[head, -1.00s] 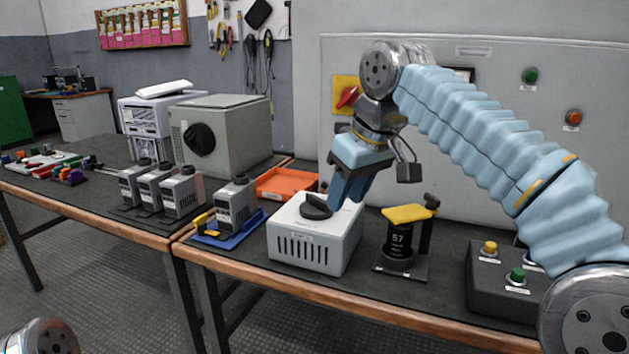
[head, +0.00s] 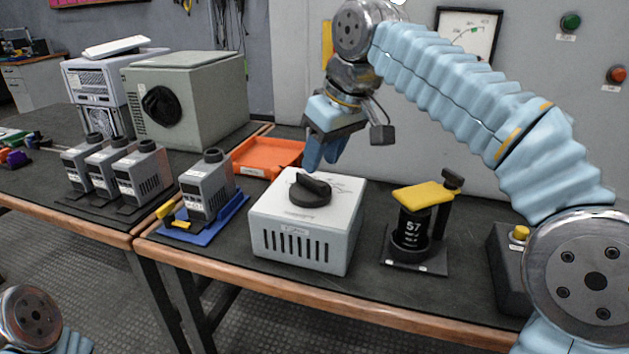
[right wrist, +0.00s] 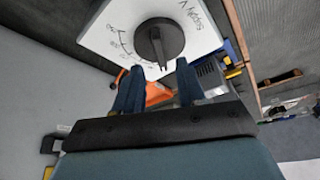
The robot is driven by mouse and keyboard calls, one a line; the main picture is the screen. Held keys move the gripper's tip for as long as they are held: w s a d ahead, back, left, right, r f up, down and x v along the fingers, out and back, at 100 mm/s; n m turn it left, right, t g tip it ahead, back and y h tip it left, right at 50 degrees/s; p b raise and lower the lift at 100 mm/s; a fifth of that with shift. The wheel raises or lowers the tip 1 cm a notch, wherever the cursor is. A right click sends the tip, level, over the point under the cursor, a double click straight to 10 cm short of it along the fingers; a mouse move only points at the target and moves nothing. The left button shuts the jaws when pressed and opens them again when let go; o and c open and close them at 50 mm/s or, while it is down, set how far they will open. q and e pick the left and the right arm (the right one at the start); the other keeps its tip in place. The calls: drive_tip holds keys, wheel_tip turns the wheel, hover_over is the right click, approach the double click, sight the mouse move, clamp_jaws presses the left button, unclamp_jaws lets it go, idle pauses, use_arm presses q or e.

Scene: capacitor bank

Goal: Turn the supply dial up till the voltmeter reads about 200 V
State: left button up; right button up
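The supply box (head: 305,245) is a white case with front slots on the bench. Its black dial (head: 310,190) is on top, with a printed scale, and also shows in the right wrist view (right wrist: 160,42). My right gripper (head: 322,160) is just above and behind the dial, apart from it. In the right wrist view its blue fingers (right wrist: 158,88) are spread with nothing between them. A white-faced meter (head: 468,33) with a needle is on the grey cabinet; its reading is too small to tell. My left gripper is out of view.
An orange tray (head: 268,158) lies behind the box. A grey capacitor (head: 207,188) on a blue tray (head: 228,218) stands to the left. A black cylinder marked 57 (head: 410,235) with a yellow lever stands to the right, with a button box (head: 508,270) beyond it.

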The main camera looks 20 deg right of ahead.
sight(313, 179)
drive_tip(key=x, duration=0.5)
drive_tip(key=shift+f+b, duration=0.1)
drive_tip(key=shift+b, duration=0.25)
clamp_jaws()
